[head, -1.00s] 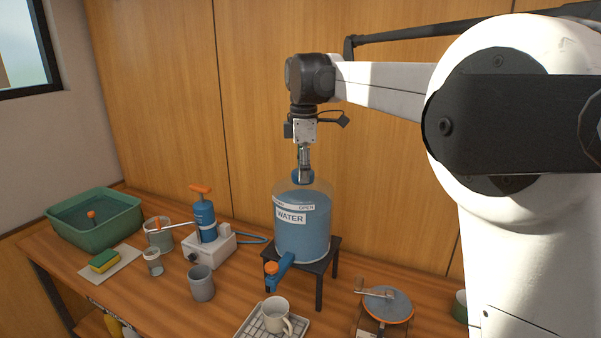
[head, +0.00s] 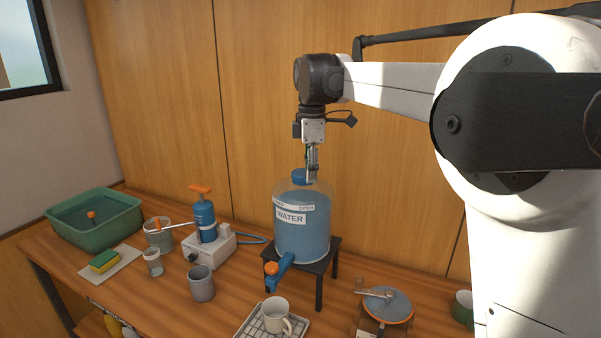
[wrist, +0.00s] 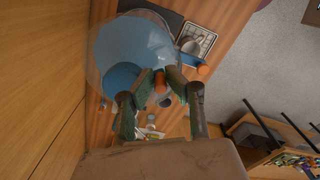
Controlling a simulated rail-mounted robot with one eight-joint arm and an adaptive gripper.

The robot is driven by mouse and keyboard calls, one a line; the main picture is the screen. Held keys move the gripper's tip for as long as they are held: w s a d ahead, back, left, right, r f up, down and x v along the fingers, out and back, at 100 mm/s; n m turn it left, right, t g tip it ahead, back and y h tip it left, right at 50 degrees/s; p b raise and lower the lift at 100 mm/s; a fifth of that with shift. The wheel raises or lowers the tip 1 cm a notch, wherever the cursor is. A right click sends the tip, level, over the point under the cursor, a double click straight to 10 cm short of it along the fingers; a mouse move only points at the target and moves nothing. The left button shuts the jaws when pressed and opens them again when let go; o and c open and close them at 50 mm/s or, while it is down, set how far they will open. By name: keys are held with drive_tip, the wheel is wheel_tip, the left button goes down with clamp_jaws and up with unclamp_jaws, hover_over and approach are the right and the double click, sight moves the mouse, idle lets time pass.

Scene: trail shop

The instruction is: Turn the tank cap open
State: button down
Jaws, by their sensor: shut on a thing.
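The clear blue water tank (head: 302,235), labelled WATER, stands on a dark stand. Its blue cap (head: 299,176) sits at the tank's top. A small label reading OPEN is near the tank's upper rim. My gripper (head: 313,176) points down from above at the cap's right side and is shut on the cap. In the wrist view the round cap (wrist: 121,77) shows beside the left finger of my gripper (wrist: 159,75), off-centre to the left. The exact contact between fingers and cap is hard to make out.
The tank's spigot with an orange knob (head: 272,268) juts out in front. A mug (head: 275,316) stands on a drain rack below it. A pump (head: 206,220), a grey cup (head: 201,283) and a green basin (head: 95,222) are left. A wood wall is close behind.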

drive_tip(key=shift+w+d, duration=0.1)
drive_tip(key=c, duration=1.4)
unclamp_jaws()
drive_tip(key=shift+c, duration=0.2)
drive_tip(key=shift+r+p, duration=2.8)
drive_tip(key=shift+r, duration=1.7)
